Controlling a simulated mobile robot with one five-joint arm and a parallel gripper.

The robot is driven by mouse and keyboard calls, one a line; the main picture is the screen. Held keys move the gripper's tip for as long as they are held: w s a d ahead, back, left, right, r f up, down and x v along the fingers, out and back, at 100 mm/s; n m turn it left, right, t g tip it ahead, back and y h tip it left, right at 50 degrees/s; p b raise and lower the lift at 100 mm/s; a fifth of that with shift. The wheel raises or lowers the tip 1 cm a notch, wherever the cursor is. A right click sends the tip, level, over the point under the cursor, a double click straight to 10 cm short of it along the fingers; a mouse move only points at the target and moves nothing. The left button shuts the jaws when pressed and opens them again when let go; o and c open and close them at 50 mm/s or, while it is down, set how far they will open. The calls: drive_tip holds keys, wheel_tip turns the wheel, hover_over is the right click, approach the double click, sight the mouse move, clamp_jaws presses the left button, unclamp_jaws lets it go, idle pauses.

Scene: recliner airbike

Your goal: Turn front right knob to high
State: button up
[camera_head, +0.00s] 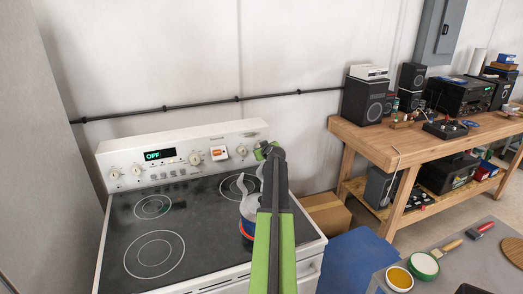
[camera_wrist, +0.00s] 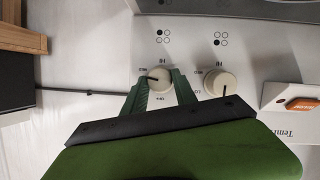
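The stove (camera_head: 195,215) has a white back panel with several cream knobs. In the wrist view, one knob (camera_wrist: 159,80) lies between the fingers of my gripper (camera_wrist: 160,84). Its dark pointer mark points left, near the "Med" print. A second knob (camera_wrist: 220,83) is beside it on the right, its mark pointing down. "Hi" print is above each knob. My fingers are apart, one on each side of the first knob; I cannot tell whether they touch it. In the head view, my gripper (camera_head: 263,150) is at the right end of the panel, and my arm hides the knob there.
An orange-labelled card (camera_head: 219,153) is on the panel, right of the green "OFF" display (camera_head: 160,155). A pot (camera_head: 247,222) stands on the right of the cooktop, partly behind my arm. A cardboard box (camera_head: 327,213) and a wooden workbench (camera_head: 380,145) are to the right.

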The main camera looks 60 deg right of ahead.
clamp_jaws()
drive_tip(key=m+t+y+b, duration=0.1)
drive_tip(key=m, duration=0.1)
drive_tip(key=m+t+y, duration=0.1)
drive_tip(key=m, duration=0.2)
drive_tip(key=m+t+y+b, duration=0.1)
drive_tip(key=m+y, duration=0.1)
drive_tip(key=shift+s+d+f+m+t+b, duration=0.25)
drive_tip(key=shift+d+f+m+t+b, duration=0.05)
drive_tip(key=shift+f, duration=0.05)
drive_tip(key=shift+m+t+y+b, duration=0.3)
drive_tip(key=shift+m+t+b, duration=0.5)
drive_tip(key=shift+m, duration=0.3)
drive_tip(key=shift+r, duration=0.1)
